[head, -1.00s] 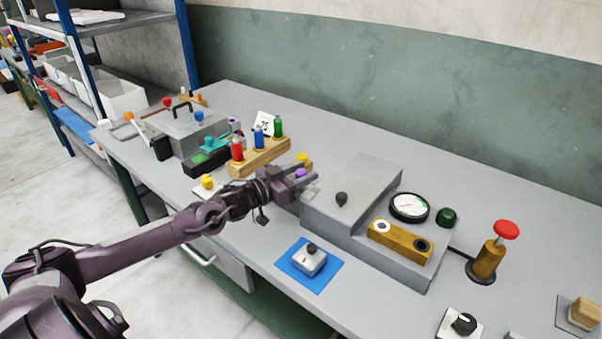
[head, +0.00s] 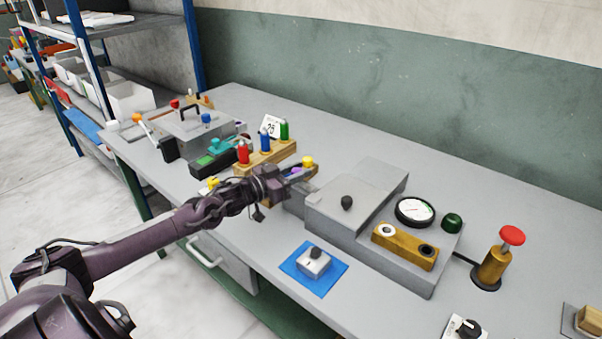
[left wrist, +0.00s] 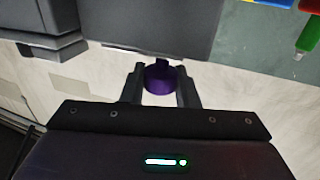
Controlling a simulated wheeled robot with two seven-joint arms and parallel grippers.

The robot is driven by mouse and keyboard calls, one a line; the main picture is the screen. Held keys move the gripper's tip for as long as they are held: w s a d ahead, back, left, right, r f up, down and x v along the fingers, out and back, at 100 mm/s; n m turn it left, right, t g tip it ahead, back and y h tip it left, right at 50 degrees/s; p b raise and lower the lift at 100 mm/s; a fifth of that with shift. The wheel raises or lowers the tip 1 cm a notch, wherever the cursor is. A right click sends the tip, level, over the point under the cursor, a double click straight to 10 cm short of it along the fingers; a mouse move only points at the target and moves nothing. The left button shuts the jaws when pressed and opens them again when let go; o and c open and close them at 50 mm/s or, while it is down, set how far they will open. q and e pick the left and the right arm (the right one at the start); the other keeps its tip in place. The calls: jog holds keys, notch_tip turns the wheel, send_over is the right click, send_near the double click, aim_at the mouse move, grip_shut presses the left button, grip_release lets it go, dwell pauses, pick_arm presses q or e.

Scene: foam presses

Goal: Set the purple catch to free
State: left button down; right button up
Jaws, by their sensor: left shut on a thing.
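The purple catch (head: 296,170) is a small knob at the left end of a grey press (head: 345,195). In the left wrist view, the purple knob (left wrist: 159,79) sits between the two fingers of my left gripper (left wrist: 161,88). My left gripper (head: 298,178) is shut on it, and its fingers and wrist hide part of the knob and its mount in the head view. My right gripper is not in view.
A wooden block with red, blue and green handles (head: 265,155) stands just behind the gripper, with a yellow knob (head: 308,162) close by. A blue mat with a small switch box (head: 314,264) lies in front of the press.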

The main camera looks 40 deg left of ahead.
pick_arm(q)
jog(key=c, duration=1.5)
grip_release()
jog(key=shift+a+r, duration=0.1)
jog(key=shift+a, duration=0.1)
jog(key=o, duration=0.4)
jog(key=shift+a, duration=0.1)
jog(key=shift+c, duration=0.2)
jog(key=shift+s+a+f, duration=0.1)
jog(key=shift+s+f, duration=0.1)
jog(key=shift+s, duration=0.25)
jog(key=p+v, duration=0.1)
jog(key=v, duration=0.6)
jog(key=shift+r, duration=0.2)
jog(key=shift+f, duration=0.1)
